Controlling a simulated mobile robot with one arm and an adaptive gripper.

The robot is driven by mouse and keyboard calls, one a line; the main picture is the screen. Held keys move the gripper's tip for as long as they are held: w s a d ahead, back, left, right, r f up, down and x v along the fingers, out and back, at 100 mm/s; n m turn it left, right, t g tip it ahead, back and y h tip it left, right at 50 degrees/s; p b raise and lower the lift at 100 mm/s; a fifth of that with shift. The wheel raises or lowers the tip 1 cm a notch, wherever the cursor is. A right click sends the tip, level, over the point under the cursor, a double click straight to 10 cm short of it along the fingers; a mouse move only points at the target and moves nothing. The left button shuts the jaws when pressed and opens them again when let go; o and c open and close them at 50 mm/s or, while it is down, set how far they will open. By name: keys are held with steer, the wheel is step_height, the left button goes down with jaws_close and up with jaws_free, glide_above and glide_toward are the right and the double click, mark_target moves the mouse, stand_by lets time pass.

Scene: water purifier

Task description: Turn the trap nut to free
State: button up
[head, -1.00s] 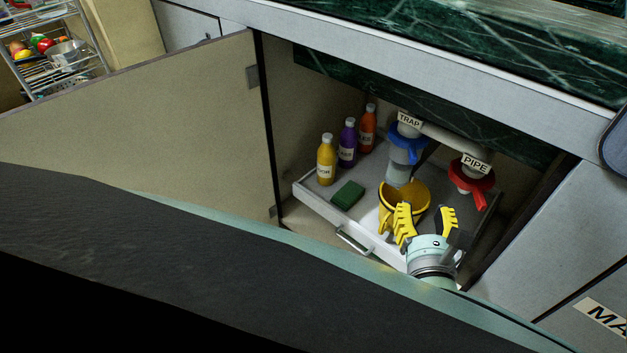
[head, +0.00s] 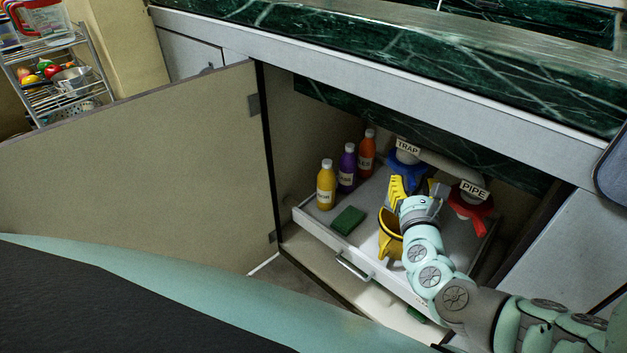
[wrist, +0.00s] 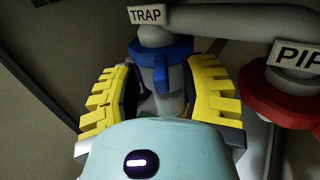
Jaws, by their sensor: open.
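The blue trap nut (head: 406,171) sits on the pipework under the TRAP label (head: 407,147), inside the open cabinet. In the wrist view the blue nut (wrist: 160,62) is straight ahead, with a greyish cup below it. My gripper (head: 417,186) is open; in the wrist view its yellow fingers (wrist: 163,95) stand left and right of the trap's lower part, just below or in front of the nut. I cannot tell whether they touch it. The arm hides part of the trap in the head view.
A red nut (head: 469,205) under the PIPE label (head: 474,190) is close on the right. A yellow bucket (head: 390,236) stands below on the pulled-out tray (head: 318,222). Several bottles and a green sponge (head: 348,220) are left. The open cabinet door (head: 140,165) borders the left side.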

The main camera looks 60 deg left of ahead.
steer(key=shift+x, duration=0.9)
steer(key=c, duration=0.7)
steer(key=shift+f, duration=0.1)
jaws_close()
steer(key=shift+d, duration=0.1)
